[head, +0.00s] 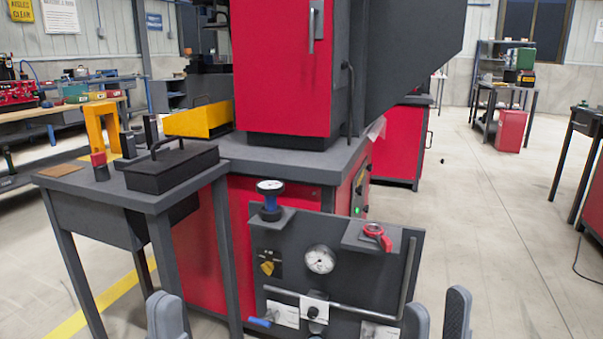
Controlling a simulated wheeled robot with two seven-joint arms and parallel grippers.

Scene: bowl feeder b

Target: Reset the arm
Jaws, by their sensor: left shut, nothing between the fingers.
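My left gripper (167,316) shows at the bottom edge, left of the panel. Its grey fingertips are together, with nothing seen between them. My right gripper (436,316) shows at the bottom edge, by the panel's lower right corner. Its two grey fingers stand apart with an empty gap. Both arms are below the picture, so their pose is hidden. Neither gripper is seen holding anything.
A dark panel (377,290) with a gauge (319,259), a red valve handle (377,236) and a blue-necked dial (270,195) stands ahead. Behind it is a red machine (281,70). A grey table (82,182) holds a black lidded box (170,170).

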